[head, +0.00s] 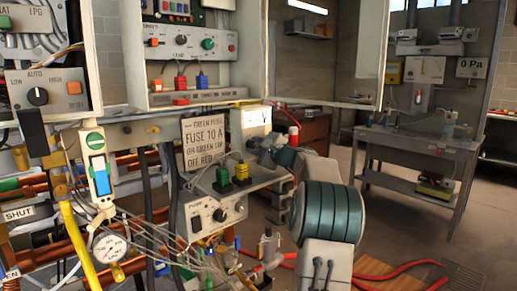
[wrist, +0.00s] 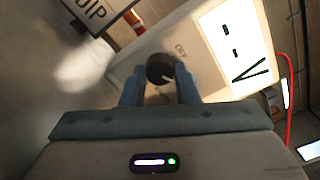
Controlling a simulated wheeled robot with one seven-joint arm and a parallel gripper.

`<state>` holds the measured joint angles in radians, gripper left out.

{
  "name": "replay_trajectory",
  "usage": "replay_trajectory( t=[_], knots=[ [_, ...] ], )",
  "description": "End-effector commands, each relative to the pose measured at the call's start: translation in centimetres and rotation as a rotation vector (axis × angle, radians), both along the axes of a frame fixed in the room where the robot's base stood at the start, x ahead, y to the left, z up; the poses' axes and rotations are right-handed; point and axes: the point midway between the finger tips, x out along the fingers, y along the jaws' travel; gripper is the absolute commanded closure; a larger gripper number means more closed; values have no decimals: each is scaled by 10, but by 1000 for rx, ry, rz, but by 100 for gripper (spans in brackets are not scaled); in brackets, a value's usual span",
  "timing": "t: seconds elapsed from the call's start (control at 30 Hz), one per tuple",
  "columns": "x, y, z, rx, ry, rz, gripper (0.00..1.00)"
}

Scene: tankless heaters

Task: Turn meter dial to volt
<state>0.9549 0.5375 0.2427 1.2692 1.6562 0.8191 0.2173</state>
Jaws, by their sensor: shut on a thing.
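The meter is a cream box with a lit white display and a black round dial. In the head view the meter (head: 253,120) stands above a grey shelf, its lower front partly hidden by my gripper (head: 256,147). In the wrist view the dial (wrist: 160,68) sits between the two blue fingers of my gripper (wrist: 160,84), which are shut on it. A small white mark shows on the dial's lower right. A faint OFF label (wrist: 181,50) is printed beside the dial. The display (wrist: 236,45) shows dashes and a V.
A fuse sign (head: 205,140) hangs left of the meter. Green and yellow plugs (head: 232,177) stand on the shelf below, close to my arm. Loose wires and pipes crowd the lower left. A workbench (head: 420,150) stands far right, with open floor before it.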

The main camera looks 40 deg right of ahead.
Motion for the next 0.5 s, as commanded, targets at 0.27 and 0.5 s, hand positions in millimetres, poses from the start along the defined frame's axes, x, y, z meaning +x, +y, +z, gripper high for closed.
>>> replay_trajectory(
  t=[0.27,0.5],
  knots=[
    [-1,-2,-5,2,8,-2,95],
    [0,0,-3,2,5,0,50]
  ],
)
